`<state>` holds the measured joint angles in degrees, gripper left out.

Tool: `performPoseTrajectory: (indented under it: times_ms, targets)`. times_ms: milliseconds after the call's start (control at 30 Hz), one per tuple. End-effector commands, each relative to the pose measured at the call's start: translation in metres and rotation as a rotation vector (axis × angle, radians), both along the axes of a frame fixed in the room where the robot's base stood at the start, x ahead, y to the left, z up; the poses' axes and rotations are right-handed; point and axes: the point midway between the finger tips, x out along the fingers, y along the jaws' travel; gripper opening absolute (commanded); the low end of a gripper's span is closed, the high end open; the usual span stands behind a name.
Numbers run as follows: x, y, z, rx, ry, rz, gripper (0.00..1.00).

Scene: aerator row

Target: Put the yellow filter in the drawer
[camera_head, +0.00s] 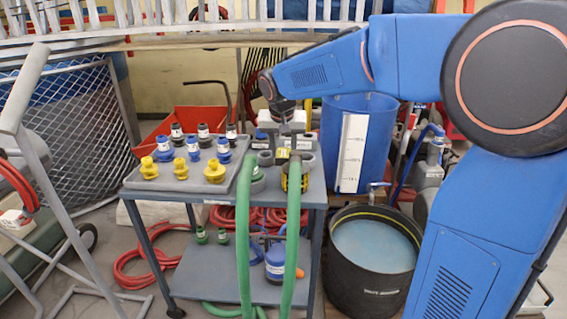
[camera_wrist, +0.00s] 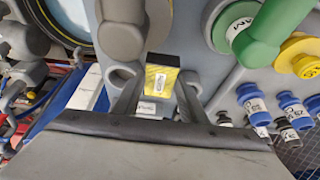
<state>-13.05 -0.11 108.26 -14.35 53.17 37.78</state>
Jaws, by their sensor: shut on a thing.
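The yellow filter (camera_wrist: 161,82), with a black end and a white label, sits between the two fingers of my gripper (camera_wrist: 157,98) in the wrist view. My gripper is shut on it. In the head view my gripper (camera_head: 284,128) is over the back right of the grey cart, and the filter is mostly hidden or too small to tell there. Grey parts with white labels (camera_head: 305,145) stand by the gripper; I cannot tell whether one is the drawer.
A grey tray (camera_head: 212,184) of yellow, blue and black fittings stands left on the cart (camera_head: 318,188). Green hoses (camera_head: 243,225) hang from couplings at its front right edge. A blue barrel (camera_head: 380,135) and a black water tub (camera_head: 345,288) stand to the right.

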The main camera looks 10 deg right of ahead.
Motion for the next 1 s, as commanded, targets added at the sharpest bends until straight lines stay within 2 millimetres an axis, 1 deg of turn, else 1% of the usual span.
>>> performPoseTrajectory:
  times_ms: [167,433,833,867,900,933,1000]
  targets:
    - [0.000,0.000,-0.011,0.000,0.001,0.000,0.17]
    - [0.000,0.000,-0.041,0.000,0.001,0.000,0.17]
    - [0.000,0.000,-0.046,0.000,0.000,0.000,0.17]
    - [0.000,0.000,-0.046,0.000,0.000,0.000,0.45]
    - [0.000,0.000,-0.045,0.000,0.000,0.000,0.55]
    - [0.000,0.000,-0.045,0.000,0.000,0.000,0.57]
    - [0.000,0.000,-0.045,0.000,0.000,0.000,0.57]
